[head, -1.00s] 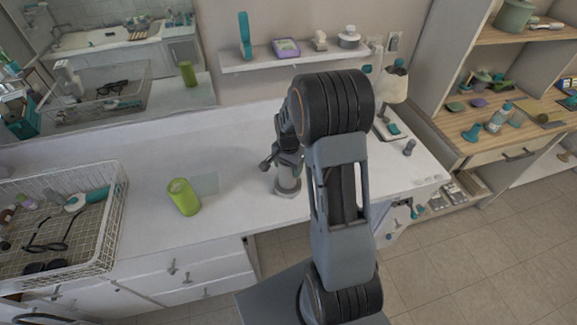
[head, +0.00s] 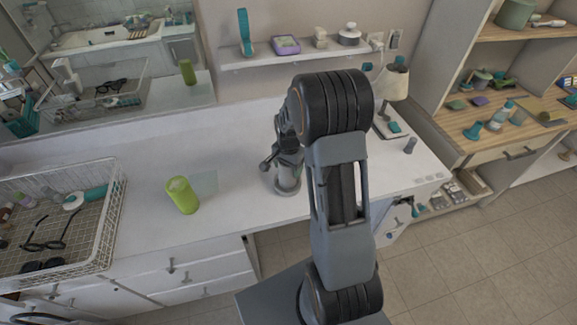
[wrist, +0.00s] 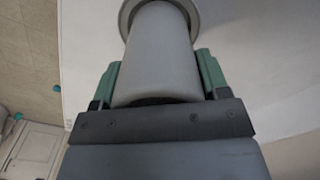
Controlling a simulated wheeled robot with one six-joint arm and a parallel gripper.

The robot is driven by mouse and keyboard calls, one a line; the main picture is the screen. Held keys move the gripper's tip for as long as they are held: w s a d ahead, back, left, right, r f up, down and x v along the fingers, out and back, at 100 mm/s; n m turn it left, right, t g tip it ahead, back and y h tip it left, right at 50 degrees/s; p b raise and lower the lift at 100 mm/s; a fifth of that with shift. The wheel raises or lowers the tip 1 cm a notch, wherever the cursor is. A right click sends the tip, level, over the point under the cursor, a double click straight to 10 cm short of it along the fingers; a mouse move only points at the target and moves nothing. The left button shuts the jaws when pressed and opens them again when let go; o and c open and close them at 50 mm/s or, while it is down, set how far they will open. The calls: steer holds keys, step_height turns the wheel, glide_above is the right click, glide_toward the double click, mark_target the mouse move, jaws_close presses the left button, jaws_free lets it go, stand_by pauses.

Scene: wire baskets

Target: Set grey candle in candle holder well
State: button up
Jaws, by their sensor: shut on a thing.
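The grey candle (wrist: 154,60) is a plain grey cylinder between the green-tipped fingers of my gripper (wrist: 160,75) in the wrist view. My gripper is shut on it. The candle's far end lies within the round grey rim of the candle holder (wrist: 126,14). I cannot tell whether the candle rests on the bottom of the well. In the head view, my gripper (head: 287,158) points down over the holder (head: 288,190), which stands on the white counter near its front edge. The gripper and my arm partly hide the candle there.
A green cylinder (head: 182,195) stands left of the holder on the counter (head: 225,215). A wire basket (head: 112,225) with glasses and bottles is at the far left. A lamp (head: 394,82) and a small grey object (head: 410,146) stand to the right.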

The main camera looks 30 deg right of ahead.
steer(key=shift+f+b, duration=0.3)
steer(key=shift+f, duration=0.15)
stand_by(0.6)
steer(key=o, duration=1.2)
steer(key=shift+o, duration=0.2)
steer(key=shift+r, duration=0.15)
steer(key=shift+r+p, duration=2.05)
steer(key=shift+r, duration=0.85)
step_height(320, 180, up, 14)
steer(key=b, duration=0.1)
steer(key=shift+b, duration=0.4)
steer(key=shift+f, duration=0.1)
